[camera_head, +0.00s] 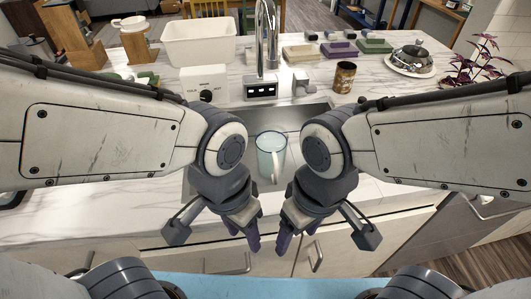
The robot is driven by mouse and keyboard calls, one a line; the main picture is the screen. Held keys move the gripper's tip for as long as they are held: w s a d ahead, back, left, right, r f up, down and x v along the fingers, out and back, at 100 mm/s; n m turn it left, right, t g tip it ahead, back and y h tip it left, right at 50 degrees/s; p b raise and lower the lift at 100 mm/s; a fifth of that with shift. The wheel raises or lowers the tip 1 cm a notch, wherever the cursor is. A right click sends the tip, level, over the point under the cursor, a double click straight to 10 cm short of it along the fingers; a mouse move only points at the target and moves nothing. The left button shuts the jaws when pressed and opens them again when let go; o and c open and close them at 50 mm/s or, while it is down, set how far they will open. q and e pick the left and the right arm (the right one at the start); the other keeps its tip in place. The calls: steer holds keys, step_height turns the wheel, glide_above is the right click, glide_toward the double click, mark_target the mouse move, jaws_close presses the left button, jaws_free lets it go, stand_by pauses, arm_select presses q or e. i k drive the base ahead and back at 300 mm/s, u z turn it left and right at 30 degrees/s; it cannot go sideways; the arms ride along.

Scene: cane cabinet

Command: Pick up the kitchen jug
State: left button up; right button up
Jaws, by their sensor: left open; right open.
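My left gripper (244,233) is open and hangs in front of the counter, below and left of the jug. My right gripper (293,233) is open and hangs below and right of the jug. Neither gripper touches the jug.
A chrome faucet (267,50) rises behind the jug. A white basin (199,45), a brown can (344,77), a plate with a dark metal item (411,68) and a purple-leaved plant (480,62) stand on the marble counter. Cabinet handles line the front.

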mark_target(271, 140)
steer(key=u, duration=2.9)
steer(key=k, duration=1.1)
steer(key=z, duration=1.8)
steer(key=i, duration=0.5)
